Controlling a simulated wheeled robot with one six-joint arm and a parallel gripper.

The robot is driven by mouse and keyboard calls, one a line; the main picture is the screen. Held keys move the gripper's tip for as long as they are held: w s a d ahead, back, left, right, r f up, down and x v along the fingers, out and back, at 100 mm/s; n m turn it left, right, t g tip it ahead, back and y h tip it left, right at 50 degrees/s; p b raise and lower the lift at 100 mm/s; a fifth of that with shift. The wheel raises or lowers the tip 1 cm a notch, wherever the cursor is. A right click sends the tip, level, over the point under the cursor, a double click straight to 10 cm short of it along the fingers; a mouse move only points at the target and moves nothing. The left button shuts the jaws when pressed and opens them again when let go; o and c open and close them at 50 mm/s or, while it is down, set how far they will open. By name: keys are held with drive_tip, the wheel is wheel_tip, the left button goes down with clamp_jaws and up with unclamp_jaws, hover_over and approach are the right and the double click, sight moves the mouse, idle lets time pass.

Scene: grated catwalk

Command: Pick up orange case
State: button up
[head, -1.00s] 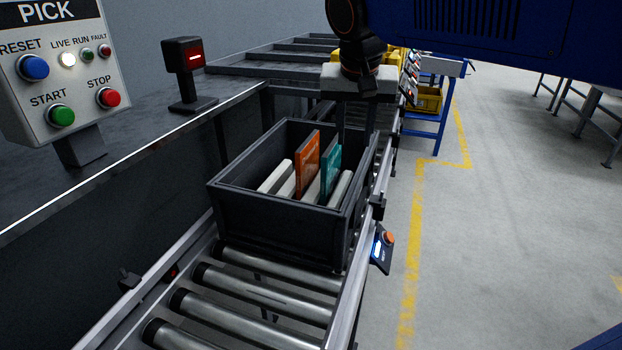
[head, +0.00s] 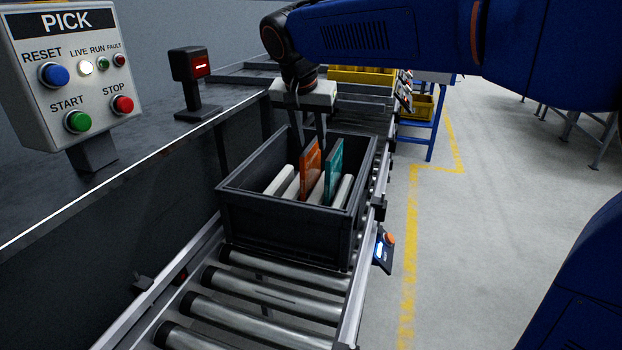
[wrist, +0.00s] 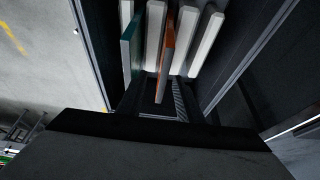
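The orange case (head: 311,172) stands upright on edge in a dark grey tote (head: 285,217). A teal case (head: 334,172) stands just to its right. In the wrist view, the orange case (wrist: 167,52) is right of centre and the teal case (wrist: 131,48) is to its left. The fingertips reach near the orange case's top; the exact gap cannot be told.
Pale dividers (head: 280,181) stand in the tote on both sides of the cases. The tote sits on a roller conveyor (head: 265,312) with side rails. A control box (head: 75,80) and a small display post (head: 192,80) stand to the left.

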sight(313, 165)
drive_tip(key=x, duration=0.4)
drive_tip(key=shift+w+f, duration=0.15)
drive_tip(key=shift+f, duration=0.2)
drive_tip(key=x, duration=0.4)
drive_tip(key=shift+w+a+f, duration=0.1)
drive_tip(key=shift+a+f, duration=0.05)
drive_tip(key=shift+a, duration=0.05)
drive_tip(key=shift+w+f, duration=0.2)
drive_tip(key=shift+f, duration=0.2)
drive_tip(key=shift+f, duration=0.25)
clamp_jaws()
